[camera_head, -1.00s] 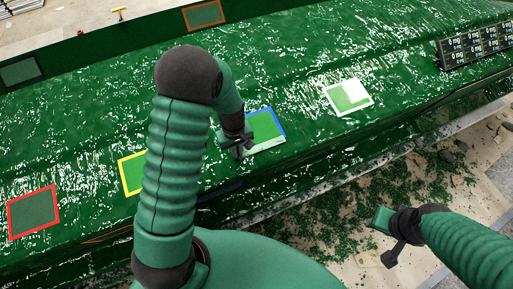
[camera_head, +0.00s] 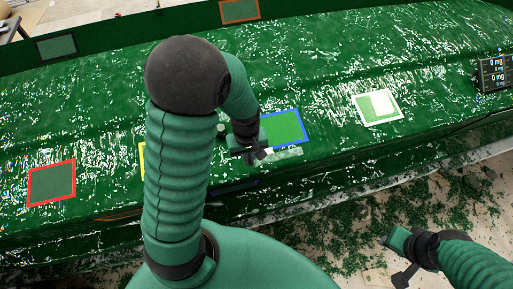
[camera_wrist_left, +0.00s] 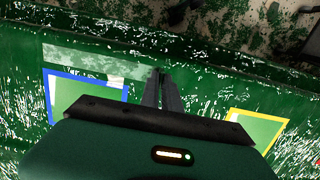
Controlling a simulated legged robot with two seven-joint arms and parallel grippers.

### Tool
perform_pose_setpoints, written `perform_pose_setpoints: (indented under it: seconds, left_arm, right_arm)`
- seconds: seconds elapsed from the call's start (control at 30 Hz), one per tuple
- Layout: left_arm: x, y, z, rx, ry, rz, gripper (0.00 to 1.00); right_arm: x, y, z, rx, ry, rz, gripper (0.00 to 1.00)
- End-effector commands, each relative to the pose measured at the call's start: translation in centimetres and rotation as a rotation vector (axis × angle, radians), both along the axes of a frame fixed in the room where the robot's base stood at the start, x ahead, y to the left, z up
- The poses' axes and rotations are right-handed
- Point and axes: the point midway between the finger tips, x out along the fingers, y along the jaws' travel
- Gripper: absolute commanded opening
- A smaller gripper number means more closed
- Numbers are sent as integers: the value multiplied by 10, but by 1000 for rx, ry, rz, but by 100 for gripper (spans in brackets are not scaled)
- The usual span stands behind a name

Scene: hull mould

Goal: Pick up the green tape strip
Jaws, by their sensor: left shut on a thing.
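The green tape strip is a pale, mottled translucent band (camera_wrist_left: 85,62) in the left wrist view, running along the outer side of the blue-framed square. In the head view its pale end (camera_head: 288,154) shows just below that square. My left gripper (camera_head: 260,154) is at the strip's left end, low over the hull mould. In the left wrist view its narrow fingers (camera_wrist_left: 159,76) are shut on the end of the strip. The strip appears to lie close along the surface; any lift cannot be told. My right gripper (camera_head: 401,278) is off the mould at lower right; its fingers are unclear.
The glossy green hull mould (camera_head: 330,60) carries a blue-framed square (camera_head: 285,128), a white-framed square (camera_head: 379,106), a red-framed square (camera_head: 51,183) and a yellow-framed square (camera_wrist_left: 256,130). A dark display (camera_head: 494,74) stands at right. Green scraps litter the floor (camera_head: 350,230).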

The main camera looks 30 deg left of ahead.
Motion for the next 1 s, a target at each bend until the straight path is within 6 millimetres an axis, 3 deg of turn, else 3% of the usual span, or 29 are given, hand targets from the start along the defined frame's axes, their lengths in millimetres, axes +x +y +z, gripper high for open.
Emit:
perform_pose_setpoints:
  seconds: [0.27, 0.33, 0.6, 0.77, 1.0]
  left_arm:
    - [-70, -9, 6, -1, -1, -1, 0]
    - [-68, -10, -3, 0, -11, -5, 0]
    - [-84, -12, 1, -2, -7, -6, 0]
    - [-91, -12, 6, 0, -4, -2, 0]
    - [-94, -12, 18, 0, 1, -1, 0]
  right_arm:
    - [0, 0, -9, 0, 0, 0, 36]
    - [0, 0, -34, 0, -1, 0, 36]
    - [0, 0, -82, 0, 0, 0, 36]
    - [0, 0, -91, 0, 0, 0, 36]
    - [0, 0, -81, 0, -1, 0, 36]
